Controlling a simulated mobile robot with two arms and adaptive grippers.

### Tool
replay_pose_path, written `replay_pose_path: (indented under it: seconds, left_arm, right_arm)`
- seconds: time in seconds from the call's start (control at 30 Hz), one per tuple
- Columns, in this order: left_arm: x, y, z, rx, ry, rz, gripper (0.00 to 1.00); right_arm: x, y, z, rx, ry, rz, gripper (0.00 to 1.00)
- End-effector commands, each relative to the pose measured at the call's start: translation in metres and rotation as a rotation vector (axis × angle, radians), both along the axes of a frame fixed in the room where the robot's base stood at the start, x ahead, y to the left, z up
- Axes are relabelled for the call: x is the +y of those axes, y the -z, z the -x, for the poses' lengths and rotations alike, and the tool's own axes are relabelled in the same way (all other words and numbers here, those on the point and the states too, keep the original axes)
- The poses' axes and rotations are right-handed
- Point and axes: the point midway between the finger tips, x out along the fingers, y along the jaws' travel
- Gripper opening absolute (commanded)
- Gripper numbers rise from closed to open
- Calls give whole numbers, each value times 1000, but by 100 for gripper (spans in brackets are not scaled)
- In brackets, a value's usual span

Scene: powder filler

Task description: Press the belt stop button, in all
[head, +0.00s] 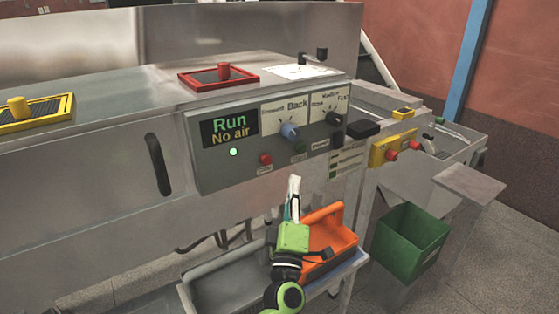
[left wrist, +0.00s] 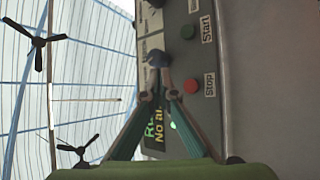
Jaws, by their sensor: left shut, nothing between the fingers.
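The red stop button (head: 265,158) is on the front of the grey control panel (head: 215,172), below the display. In the left wrist view the red button (left wrist: 190,86) has the label "Stop" beside it. My left gripper (head: 294,182) is shut and empty, pointing up, below and right of the red button in the head view. In the left wrist view its fingertips (left wrist: 161,92) are left of the red button; contact cannot be seen. My right gripper is not in view.
The display (head: 230,127) reads "Run" and "No air". A blue-grey knob (head: 289,131) and a black knob (head: 334,118) stick out of the panel. An orange tray (head: 325,235) lies below, behind my left arm. A green bin (head: 408,240) and yellow button box (head: 392,149) are at right.

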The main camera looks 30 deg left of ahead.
Motion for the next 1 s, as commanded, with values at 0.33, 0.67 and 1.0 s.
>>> replay_pose_path:
  seconds: [0.33, 0.67, 1.0]
  left_arm:
    - [3, 0, -2, 0, 0, 4, 0]
    - [40, 1, -18, 0, 1, -2, 0]
    - [75, 0, -32, 1, 0, -1, 0]
  right_arm:
    - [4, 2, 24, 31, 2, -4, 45]
    - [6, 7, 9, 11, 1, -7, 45]
    - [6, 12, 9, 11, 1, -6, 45]
